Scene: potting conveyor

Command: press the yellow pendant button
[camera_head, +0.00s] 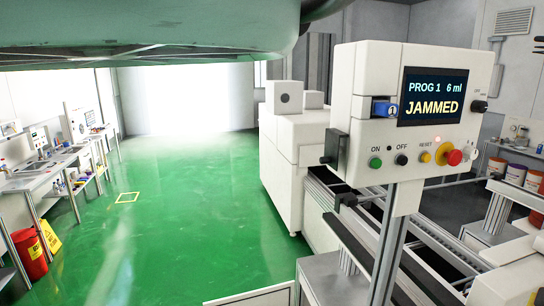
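A white control box (360,85) on a metal post stands right of centre. Its screen (432,97) reads "PROG 1 6 ml" and "JAMMED". A small yellow button (426,157) sits low on its front under the label RESET. A green button (376,163) under ON and a black button (401,160) under OFF are to its left. A red mushroom button (454,158) with a yellow surround is close on its right. A small light glows above them. My gripper is not in view, and nothing covers the yellow button.
A conveyor frame (352,236) runs behind and below the box. A white machine cabinet (288,180) stands behind it. Several tubs (515,173) are at the far right. The green floor to the left is open, with a red bin (30,254) at its edge.

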